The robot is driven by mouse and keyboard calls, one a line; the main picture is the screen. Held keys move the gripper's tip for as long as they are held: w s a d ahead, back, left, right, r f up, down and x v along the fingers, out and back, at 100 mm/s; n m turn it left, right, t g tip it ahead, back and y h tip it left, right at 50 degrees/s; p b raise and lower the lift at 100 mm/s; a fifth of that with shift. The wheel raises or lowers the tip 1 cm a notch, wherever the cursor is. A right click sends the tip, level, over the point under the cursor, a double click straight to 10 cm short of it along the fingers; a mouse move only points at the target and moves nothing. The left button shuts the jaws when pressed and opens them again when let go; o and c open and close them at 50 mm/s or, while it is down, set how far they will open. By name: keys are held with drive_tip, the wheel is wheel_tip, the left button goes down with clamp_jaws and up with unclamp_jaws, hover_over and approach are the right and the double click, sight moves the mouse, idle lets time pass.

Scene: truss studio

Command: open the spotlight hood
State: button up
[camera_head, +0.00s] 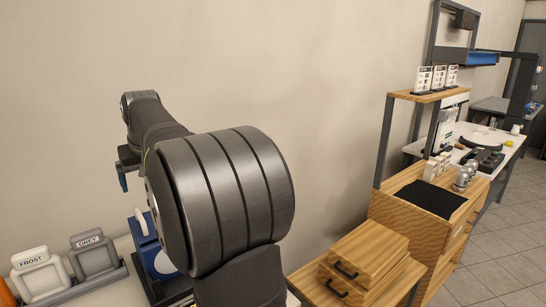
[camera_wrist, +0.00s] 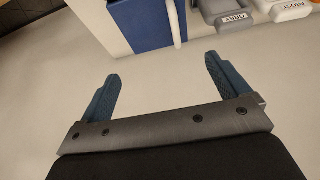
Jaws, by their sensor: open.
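A blue piece with a white part (camera_head: 150,240) stands on the pale counter, partly hidden behind my arm in the head view. In the wrist view a blue panel (camera_wrist: 140,25) with a white curved bar on its right edge shows at the top, cut off by the frame. I cannot tell whether this is the spotlight hood. My gripper (camera_wrist: 163,80) is open and empty, its two blue fingers apart over bare pale surface, short of the blue panel. In the head view only a blue fingertip (camera_head: 122,182) shows, above and left of the blue piece.
A grey holder labelled GREY (camera_head: 93,258) and a white one labelled FROST (camera_head: 38,275) stand left of the blue piece. Wooden boxes (camera_head: 352,266) sit at the lower right. A wooden bench (camera_head: 410,215) with a black mat stands behind them.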

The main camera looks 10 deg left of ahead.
drive_tip(key=shift+f, duration=0.1)
drive_tip(key=c, duration=1.1)
drive_tip(key=shift+w+a+f, duration=0.1)
drive_tip(key=shift+a+f, duration=0.05)
drive_tip(key=shift+f, duration=0.15)
drive_tip(key=shift+c, duration=0.2)
drive_tip(key=t+y, duration=0.2)
drive_tip(key=t, duration=0.1)
hover_over(144, 224)
drive_tip(key=w+d, duration=0.2)
drive_tip(key=d, duration=0.1)
wheel_tip(144, 224, down, 7)
drive_tip(key=f, duration=0.1)
drive_tip(key=s+f+m+t+y, duration=0.1)
drive_tip(key=f, duration=0.1)
drive_tip(key=f+t+y, duration=0.1)
drive_tip(key=shift+s+a+f, duration=0.1)
drive_tip(key=shift+s+f, duration=0.15)
drive_tip(key=shift+f, duration=0.05)
drive_tip(key=s+d+f+m+t+y, duration=0.1)
drive_tip(key=s+d+t+y, duration=0.1)
drive_tip(key=s+d+y, duration=0.3)
drive_tip(key=s+d+f+t, duration=0.2)
drive_tip(key=s+d, duration=0.1)
drive_tip(key=s, duration=0.3)
drive_tip(key=x, duration=1.1)
drive_tip(key=r+x, duration=0.1)
drive_tip(key=x, duration=0.5)
drive_tip(key=shift+a, duration=0.3)
clamp_jaws()
